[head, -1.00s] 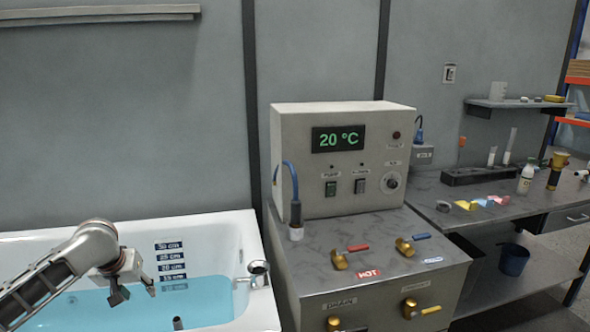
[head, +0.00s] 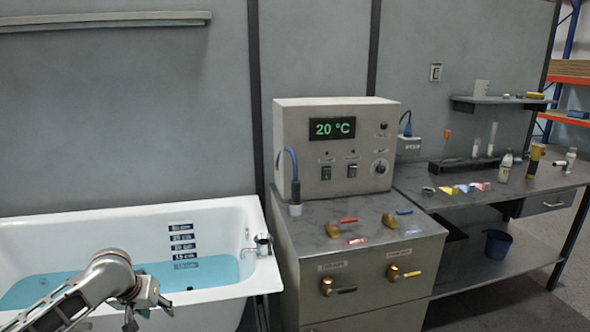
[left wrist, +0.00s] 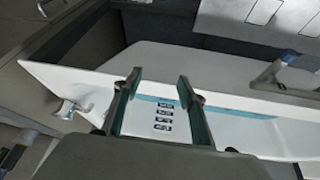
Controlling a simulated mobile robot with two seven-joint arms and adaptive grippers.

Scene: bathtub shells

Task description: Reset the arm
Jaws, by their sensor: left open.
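My left gripper (head: 148,312) is at the lower left of the head view, in front of the bathtub's near side. It is open and nothing shows between its fingers. In the left wrist view its two fingers (left wrist: 160,100) stand apart, with the white bathtub (left wrist: 235,75) beyond them. My right gripper is not in view.
A control box (head: 290,150) reading 20 °C stands on a grey cabinet (head: 310,260) with several valve handles, right of the tub. Further right, a workbench (head: 420,200) holds bottles, a tube rack (head: 465,164) and coloured pieces. A dark bucket (head: 497,243) sits on its lower shelf.

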